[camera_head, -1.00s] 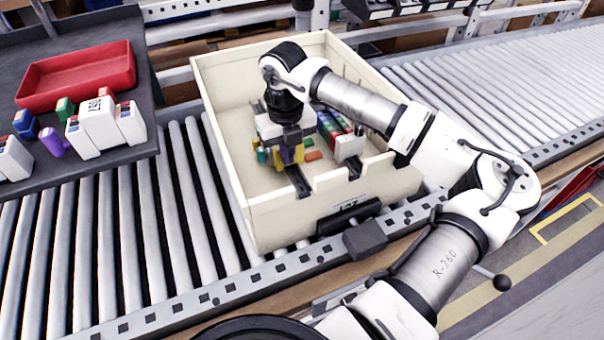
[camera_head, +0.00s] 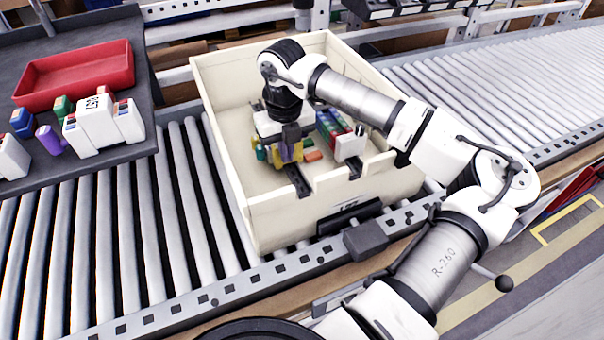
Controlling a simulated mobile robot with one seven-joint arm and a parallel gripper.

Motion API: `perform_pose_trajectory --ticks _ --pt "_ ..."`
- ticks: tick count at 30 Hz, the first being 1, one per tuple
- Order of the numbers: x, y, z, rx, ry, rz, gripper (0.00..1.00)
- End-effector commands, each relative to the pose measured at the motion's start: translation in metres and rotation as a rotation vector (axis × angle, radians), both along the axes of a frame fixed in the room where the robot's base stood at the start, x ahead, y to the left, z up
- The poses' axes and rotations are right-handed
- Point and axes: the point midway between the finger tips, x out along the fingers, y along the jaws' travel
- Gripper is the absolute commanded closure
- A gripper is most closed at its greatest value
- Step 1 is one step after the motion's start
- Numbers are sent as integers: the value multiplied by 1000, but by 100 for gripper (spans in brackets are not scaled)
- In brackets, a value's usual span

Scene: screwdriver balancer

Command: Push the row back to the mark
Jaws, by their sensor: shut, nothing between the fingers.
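A cream bin (camera_head: 225,165) stands on the roller conveyor. A row of coloured pieces (camera_head: 329,125), blue, green and red, lies in its right part, next to a white block (camera_head: 349,146). More small pieces, yellow (camera_head: 275,157) and blue among them, cluster under and beside my gripper (camera_head: 291,148). An orange flat piece (camera_head: 313,156) lies on the bin floor right of my gripper. My gripper points down inside the bin, shut, with nothing between its fingers. Its fingertips are partly lost among the pieces, so I cannot tell whether they touch any. I cannot make out which marking is the mark.
A dark table (camera_head: 115,55) at the left holds a red tray (camera_head: 75,78), white holders (camera_head: 97,122) and small coloured pieces. Bare rollers (camera_head: 130,240) lie left of the bin.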

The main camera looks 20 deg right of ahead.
Motion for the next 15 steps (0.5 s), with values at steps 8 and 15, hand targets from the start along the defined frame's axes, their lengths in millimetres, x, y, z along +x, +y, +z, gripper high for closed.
perform_pose_trajectory --ticks 8,15 --pt "1 0 0 0 -2 0 100" --pt "6 0 -1 -1 -3 0 100"
